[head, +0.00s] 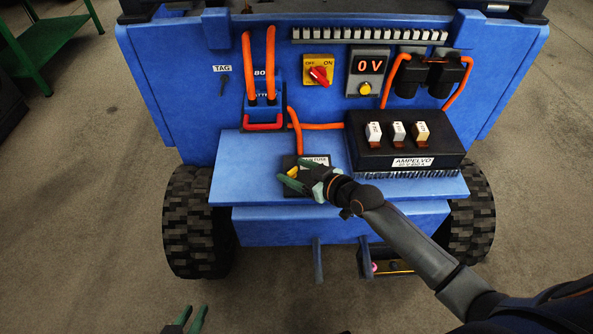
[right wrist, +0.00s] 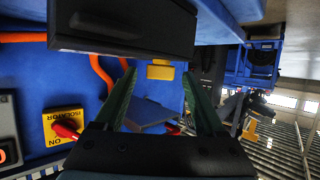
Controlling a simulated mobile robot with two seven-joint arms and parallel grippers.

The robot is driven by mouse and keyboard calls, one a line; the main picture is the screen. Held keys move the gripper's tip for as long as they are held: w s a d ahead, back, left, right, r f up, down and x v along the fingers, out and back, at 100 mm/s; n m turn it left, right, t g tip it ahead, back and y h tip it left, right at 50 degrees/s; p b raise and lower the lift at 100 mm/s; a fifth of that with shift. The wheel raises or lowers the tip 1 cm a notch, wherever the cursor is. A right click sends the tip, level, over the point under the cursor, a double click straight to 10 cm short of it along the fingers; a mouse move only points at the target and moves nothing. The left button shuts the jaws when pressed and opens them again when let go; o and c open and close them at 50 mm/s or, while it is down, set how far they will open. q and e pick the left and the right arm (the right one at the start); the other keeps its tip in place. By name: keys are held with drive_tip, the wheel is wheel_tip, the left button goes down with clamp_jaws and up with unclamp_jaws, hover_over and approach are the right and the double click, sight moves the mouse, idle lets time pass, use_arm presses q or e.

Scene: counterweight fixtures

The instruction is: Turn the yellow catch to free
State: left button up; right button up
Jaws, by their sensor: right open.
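The yellow catch (head: 293,171) is a small yellow piece at the dark fuse box (head: 290,161) on the blue shelf, partly hidden by my right gripper. In the right wrist view the yellow catch (right wrist: 160,70) is a short T-shaped piece below the dark box's edge (right wrist: 120,30). My right gripper (head: 292,173) is open. Its green fingertips (right wrist: 158,74) lie on either side of the catch in the picture; I cannot tell whether they touch it. My left gripper (head: 187,320) is at the bottom edge of the head view, with its green fingers apart and empty.
A black box (head: 408,150) with several switches stands to the right on the shelf (head: 240,190). Orange cables (head: 299,138) run close behind the fuse box. A red rotary switch (head: 319,74) and a display (head: 369,66) are on the panel above.

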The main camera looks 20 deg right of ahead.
clamp_jaws()
idle(0.4)
